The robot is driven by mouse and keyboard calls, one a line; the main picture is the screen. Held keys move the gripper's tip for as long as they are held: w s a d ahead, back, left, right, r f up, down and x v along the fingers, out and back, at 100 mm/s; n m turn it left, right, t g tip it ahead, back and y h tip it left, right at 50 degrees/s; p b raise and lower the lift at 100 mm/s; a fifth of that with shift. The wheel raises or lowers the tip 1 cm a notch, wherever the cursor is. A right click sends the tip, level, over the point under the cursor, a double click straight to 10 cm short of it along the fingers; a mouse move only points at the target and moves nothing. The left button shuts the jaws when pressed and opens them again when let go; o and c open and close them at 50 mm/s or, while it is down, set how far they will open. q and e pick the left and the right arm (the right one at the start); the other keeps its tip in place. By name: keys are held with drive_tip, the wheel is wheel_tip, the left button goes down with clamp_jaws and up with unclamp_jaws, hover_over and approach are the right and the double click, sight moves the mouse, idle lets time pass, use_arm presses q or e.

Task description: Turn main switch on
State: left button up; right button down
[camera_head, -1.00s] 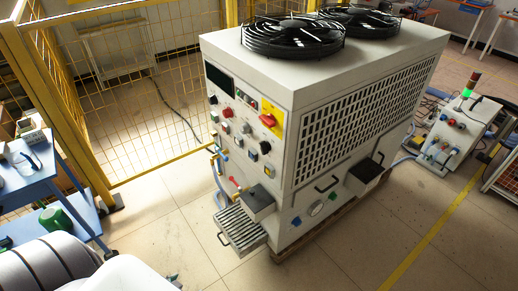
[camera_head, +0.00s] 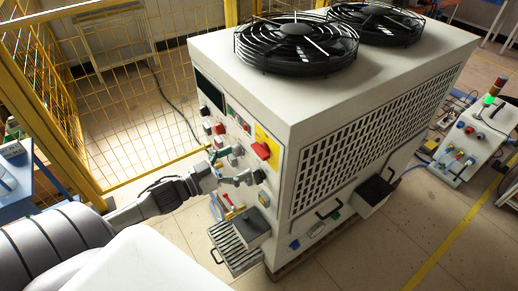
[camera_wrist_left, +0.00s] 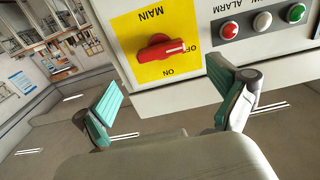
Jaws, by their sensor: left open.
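The main switch is a red rotary knob (camera_head: 261,150) on a yellow plate (camera_head: 267,137), high on the front panel of the white heater cabinet (camera_head: 300,110). In the left wrist view the red knob (camera_wrist_left: 160,48) appears upside down, its white mark pointing right towards the OFF lettering; ON is below it. My left gripper (camera_head: 232,168) is open and empty in front of the panel, a little below and left of the knob. In the left wrist view its teal-padded fingers (camera_wrist_left: 166,90) stand apart on either side below the knob, not touching it. My right gripper is not in view.
Red, white and green lamps (camera_wrist_left: 262,21) sit beside the yellow plate. Other buttons crowd the panel near my gripper. A slatted tray (camera_head: 232,248) juts out low at the front. A yellow mesh fence (camera_head: 120,90) stands to the left.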

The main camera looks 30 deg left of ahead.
sight(256, 152)
use_arm(q)
drive_tip(key=p+x, duration=0.1)
drive_tip(key=x, duration=0.5)
drive_tip(key=shift+w+a, duration=0.1)
drive_tip(key=shift+w, duration=0.4)
drive_tip(key=shift+w+d+f, duration=0.1)
drive_tip(key=shift+w+d, duration=0.2)
drive_tip(key=shift+w, duration=0.05)
drive_tip(key=shift+c, duration=0.2)
drive_tip(key=c, duration=1.1)
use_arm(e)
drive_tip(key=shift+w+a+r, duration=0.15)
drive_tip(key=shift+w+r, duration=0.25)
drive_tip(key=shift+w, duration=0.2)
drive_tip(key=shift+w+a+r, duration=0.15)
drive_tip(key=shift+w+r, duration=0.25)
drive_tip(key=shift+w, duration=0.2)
